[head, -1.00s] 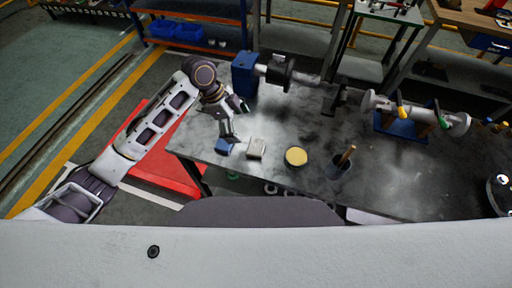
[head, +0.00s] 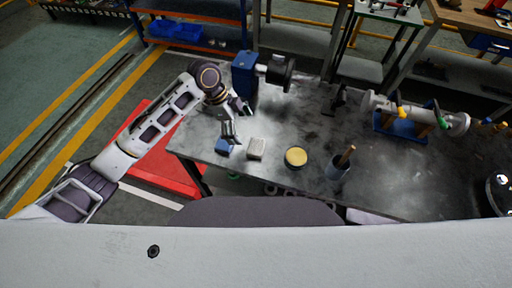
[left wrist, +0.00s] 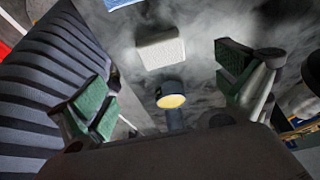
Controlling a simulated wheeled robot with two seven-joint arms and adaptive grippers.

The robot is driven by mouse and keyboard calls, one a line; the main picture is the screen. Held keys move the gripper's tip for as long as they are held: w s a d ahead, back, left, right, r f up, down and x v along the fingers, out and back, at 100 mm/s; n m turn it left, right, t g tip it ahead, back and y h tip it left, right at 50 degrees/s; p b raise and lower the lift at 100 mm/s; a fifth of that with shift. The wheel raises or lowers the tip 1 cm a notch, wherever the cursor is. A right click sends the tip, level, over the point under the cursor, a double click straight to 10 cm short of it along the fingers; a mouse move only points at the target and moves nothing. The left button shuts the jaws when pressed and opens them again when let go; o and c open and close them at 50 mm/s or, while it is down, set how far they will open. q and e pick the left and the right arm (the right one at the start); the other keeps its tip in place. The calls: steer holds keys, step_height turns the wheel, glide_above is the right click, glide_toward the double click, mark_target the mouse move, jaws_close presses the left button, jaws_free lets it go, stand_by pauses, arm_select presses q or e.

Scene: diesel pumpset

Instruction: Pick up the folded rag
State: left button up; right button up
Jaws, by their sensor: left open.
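A pale grey, flat block-like pad (head: 256,148), which looks like the folded rag, lies near the front left edge of the dark metal table. In the left wrist view the pad (left wrist: 160,48) has a fine woven-looking surface and lies beyond the fingertips. My left gripper (head: 237,120) is above the table, just left of and behind the pad. In the left wrist view my left gripper (left wrist: 165,92) has its green-padded fingers wide apart with nothing between them. My right gripper is out of view.
A small blue item (head: 222,146) lies left of the pad. A yellow-topped round tin (head: 296,157) and a dark cup (head: 338,168) with a wooden handle stand to the right. A blue pump part (head: 244,76) and shaft assembly line the back.

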arm_select(q)
glide_above(255, 146)
steer(key=a, duration=0.3)
steer(key=shift+w+d+f, duration=0.1)
steer(key=shift+w+f, duration=0.1)
steer(key=shift+f, duration=1.1)
steer(key=shift+w+d+f, duration=0.1)
steer(key=shift+w+f, duration=0.05)
steer(key=shift+f, duration=1.15)
steer(key=shift+d+p+x, duration=0.15)
steer(key=shift+p+x, duration=0.2)
steer(key=shift+x, duration=0.6)
steer(key=shift+d+p+x, duration=0.2)
steer(key=shift+p+x, duration=0.1)
steer(key=shift+x, duration=0.7)
steer(key=shift+s+d+f, duration=0.15)
steer(key=shift+f, duration=0.35)
steer(key=c, duration=1)
